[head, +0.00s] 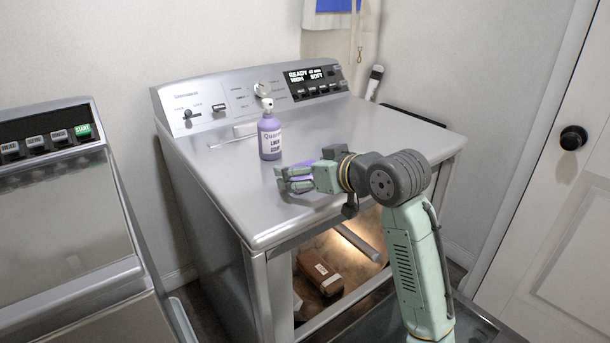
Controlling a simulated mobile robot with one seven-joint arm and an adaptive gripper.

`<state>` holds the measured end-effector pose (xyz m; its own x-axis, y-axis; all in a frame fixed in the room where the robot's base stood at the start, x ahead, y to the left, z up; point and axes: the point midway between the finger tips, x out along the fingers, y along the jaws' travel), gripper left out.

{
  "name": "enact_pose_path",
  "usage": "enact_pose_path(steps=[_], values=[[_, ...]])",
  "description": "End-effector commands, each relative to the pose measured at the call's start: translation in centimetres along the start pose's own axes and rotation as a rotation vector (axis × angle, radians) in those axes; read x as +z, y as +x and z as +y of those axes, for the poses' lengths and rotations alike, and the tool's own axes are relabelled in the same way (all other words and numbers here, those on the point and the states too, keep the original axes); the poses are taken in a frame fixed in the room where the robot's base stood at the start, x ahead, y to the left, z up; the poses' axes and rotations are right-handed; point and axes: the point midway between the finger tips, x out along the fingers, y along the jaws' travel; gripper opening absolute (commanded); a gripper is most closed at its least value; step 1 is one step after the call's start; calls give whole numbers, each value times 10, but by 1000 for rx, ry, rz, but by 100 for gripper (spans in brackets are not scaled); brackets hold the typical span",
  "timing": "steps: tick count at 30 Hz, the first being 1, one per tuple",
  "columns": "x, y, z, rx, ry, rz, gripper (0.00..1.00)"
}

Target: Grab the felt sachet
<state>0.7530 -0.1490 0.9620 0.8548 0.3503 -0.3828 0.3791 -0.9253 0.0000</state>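A purple, flat-looking item, which looks like the felt sachet (303,184), is at the near part of the washer's top (370,135). It is largely hidden by my gripper (284,179), and purple shows between and behind the fingers. My gripper reaches in from the right, low over the washer top, with its fingers pointing left. The fingers are at the purple item. I cannot tell whether they press on it or whether it rests on the metal.
A purple spray bottle (270,138) with a white top stands upright just behind my gripper. The washer's control panel (250,95) rises at the back. A brown box (319,273) lies in the lit lower opening. Another appliance (65,210) stands at left, a white door (555,180) at right.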

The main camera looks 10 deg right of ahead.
Motion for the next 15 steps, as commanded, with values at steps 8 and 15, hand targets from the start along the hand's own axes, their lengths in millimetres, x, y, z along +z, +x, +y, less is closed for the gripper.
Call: enact_pose_path(steps=[8,15], values=[[0,0,0,0,0,0,63],[0,0,0,0,0,0,47]])
